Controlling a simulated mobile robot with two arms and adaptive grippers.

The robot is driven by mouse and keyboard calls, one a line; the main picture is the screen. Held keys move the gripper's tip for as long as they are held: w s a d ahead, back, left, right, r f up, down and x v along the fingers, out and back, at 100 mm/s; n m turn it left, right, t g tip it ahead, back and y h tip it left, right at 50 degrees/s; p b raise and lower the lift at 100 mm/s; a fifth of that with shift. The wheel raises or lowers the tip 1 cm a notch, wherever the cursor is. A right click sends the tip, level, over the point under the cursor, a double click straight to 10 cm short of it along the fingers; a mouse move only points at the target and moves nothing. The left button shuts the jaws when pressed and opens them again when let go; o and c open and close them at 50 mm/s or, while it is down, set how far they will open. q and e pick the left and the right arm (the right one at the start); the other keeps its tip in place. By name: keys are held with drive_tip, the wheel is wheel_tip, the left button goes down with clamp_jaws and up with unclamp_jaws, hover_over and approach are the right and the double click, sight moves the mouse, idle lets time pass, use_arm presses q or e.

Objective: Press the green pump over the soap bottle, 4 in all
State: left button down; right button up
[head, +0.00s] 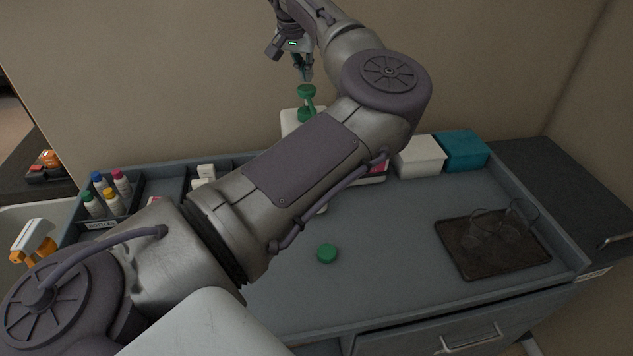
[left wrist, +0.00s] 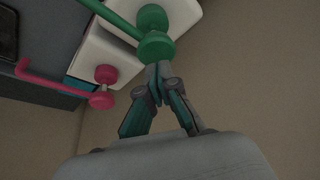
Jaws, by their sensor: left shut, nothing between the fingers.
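The green pump (head: 306,92) stands on top of a white soap bottle (head: 290,122) at the back of the counter. My left gripper (head: 306,76) is shut and empty, pointing down just above the pump head. In the left wrist view the fingertips (left wrist: 157,70) are close to the green pump head (left wrist: 157,47); I cannot tell whether they touch. A second white bottle (left wrist: 92,50) with a pink pump (left wrist: 103,98) stands beside it in that view. My left arm hides most of the bottles in the head view. My right gripper is not in view.
A dark tray (head: 462,262) with clear glasses is at the right. White (head: 419,160) and teal (head: 462,151) boxes stand at the back right. Small bottles (head: 112,195) fill a compartment at the left. The wall is close behind.

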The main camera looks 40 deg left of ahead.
use_arm(q)
drive_tip(key=shift+r, duration=0.15)
wheel_tip(320, 180, up, 6)
drive_tip(key=p, duration=0.4)
idle(0.7)
